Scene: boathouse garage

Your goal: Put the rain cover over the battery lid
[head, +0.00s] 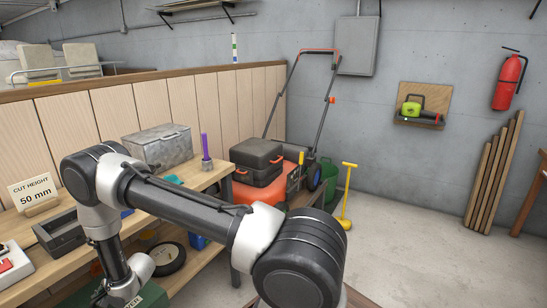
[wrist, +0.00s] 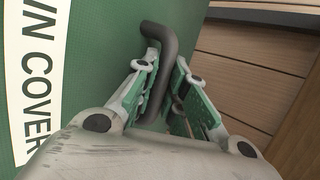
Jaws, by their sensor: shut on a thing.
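The rain cover (wrist: 105,55) is green with a white label reading "…IN COVER" and a dark bent handle (wrist: 157,38). My gripper (wrist: 166,92) is shut on this handle. In the head view only a green corner of the cover (head: 152,296) shows at the bottom left, below my wrist; my fingers are out of sight there. The orange mower (head: 262,188) stands beyond my arm, with a black lidded housing (head: 258,153) on top that looks like the battery lid. The lid is shut and uncovered. My forearm hides part of the mower's near side.
A wooden workbench at left holds a grey metal box (head: 160,146), a purple-handled tool (head: 206,150) and a "CUT HEIGHT 50 mm" sign (head: 34,193). A yellow-handled tool (head: 346,197) and a green bin (head: 343,178) stand right of the mower.

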